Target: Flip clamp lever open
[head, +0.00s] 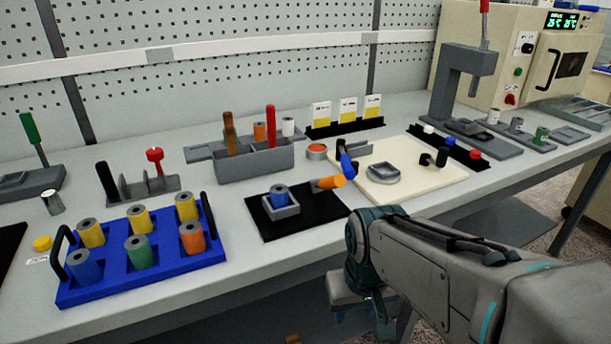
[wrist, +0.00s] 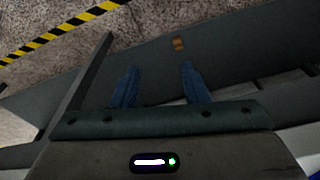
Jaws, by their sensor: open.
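A black mat (head: 262,224) holds a small grey square fixture with a blue spool (head: 280,194) in it. An orange-tipped lever (head: 328,183) juts out at its right, close to the cream board (head: 437,186). A blue-handled lever (head: 347,165) stands tilted at the left edge of that board. I cannot tell which of the two is the clamp lever. My gripper hangs in front of the table's front edge, below the tabletop, well apart from both levers. In the wrist view my gripper (wrist: 157,86) shows two blue fingers spread apart with nothing between them.
A blue tray (head: 112,245) with several coloured spools stands at the left front. A grey box (head: 254,163) with upright handles stands behind the mat. A tall grey press (head: 456,85) stands at the right back. The wrist view shows floor with a yellow-black stripe (wrist: 62,30).

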